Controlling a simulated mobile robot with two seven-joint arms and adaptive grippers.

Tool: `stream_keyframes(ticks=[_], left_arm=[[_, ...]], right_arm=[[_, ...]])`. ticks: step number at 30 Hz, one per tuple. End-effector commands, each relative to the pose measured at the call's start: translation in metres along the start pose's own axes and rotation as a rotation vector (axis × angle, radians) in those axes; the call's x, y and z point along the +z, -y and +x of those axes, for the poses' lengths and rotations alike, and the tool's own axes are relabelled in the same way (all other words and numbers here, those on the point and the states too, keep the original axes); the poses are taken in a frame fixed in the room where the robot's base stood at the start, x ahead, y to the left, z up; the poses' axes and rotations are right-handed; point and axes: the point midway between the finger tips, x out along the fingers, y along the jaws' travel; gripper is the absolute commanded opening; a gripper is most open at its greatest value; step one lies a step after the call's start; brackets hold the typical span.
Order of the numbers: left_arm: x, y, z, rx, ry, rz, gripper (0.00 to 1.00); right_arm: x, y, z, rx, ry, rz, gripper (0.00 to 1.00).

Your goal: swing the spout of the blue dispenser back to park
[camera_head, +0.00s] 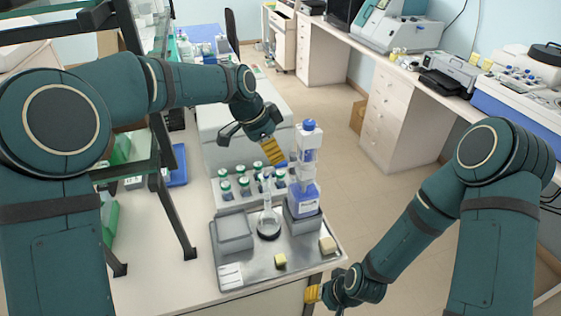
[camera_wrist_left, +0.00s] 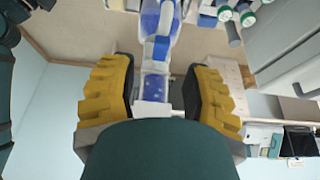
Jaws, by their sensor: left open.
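The blue dispenser (camera_head: 304,197) stands upright in a grey holder at the back right of a metal tray, with a clear upper column and a blue knob on top. Its spout is not clearly distinguishable. My left gripper (camera_head: 273,151) is just left of its upper column, yellow fingers apart. In the left wrist view, the dispenser's white and blue column (camera_wrist_left: 162,50) lies in line with the gap between the open fingers (camera_wrist_left: 160,95); I cannot tell whether they touch it. My right gripper (camera_head: 313,293) is low, by the table's front edge; its opening is unclear.
A glass flask (camera_head: 269,222) stands on the metal tray (camera_head: 260,268), left of the dispenser. A grey box (camera_head: 235,231) is further left, and two small yellowish blocks lie in front. Several green-capped bottles (camera_head: 243,184) stand behind.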

Motion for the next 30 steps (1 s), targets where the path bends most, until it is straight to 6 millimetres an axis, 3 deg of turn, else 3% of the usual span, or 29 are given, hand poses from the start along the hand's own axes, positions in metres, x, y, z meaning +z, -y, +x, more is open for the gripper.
stream_keyframes(ticks=[3,9,22,23,24,27,30], left_arm=[[0.0,0.0,0.022,0.002,0.001,0.0,0.48],[0.0,0.0,0.046,0.002,0.001,0.0,0.48],[0.0,0.0,0.055,-0.001,0.0,0.0,0.48],[0.0,0.0,0.054,-0.001,0.0,0.0,0.44],[0.0,0.0,0.054,-0.001,0.0,0.0,0.3],[0.0,0.0,0.054,-0.001,0.0,0.0,0.0],[0.0,0.0,0.054,-0.001,-0.001,0.0,0.0]], right_arm=[[0.0,0.0,-0.001,0.0,0.0,0.0,0.47],[0.0,0.001,-0.001,0.0,0.0,-0.001,0.47],[0.0,0.001,-0.002,0.0,0.0,-0.001,0.47],[0.0,0.001,-0.002,0.0,0.0,-0.001,0.47],[0.0,0.001,-0.002,0.0,0.0,-0.001,0.47],[0.0,0.001,-0.002,0.0,0.0,-0.001,0.47],[0.0,0.001,-0.002,0.0,0.0,-0.001,0.47]])
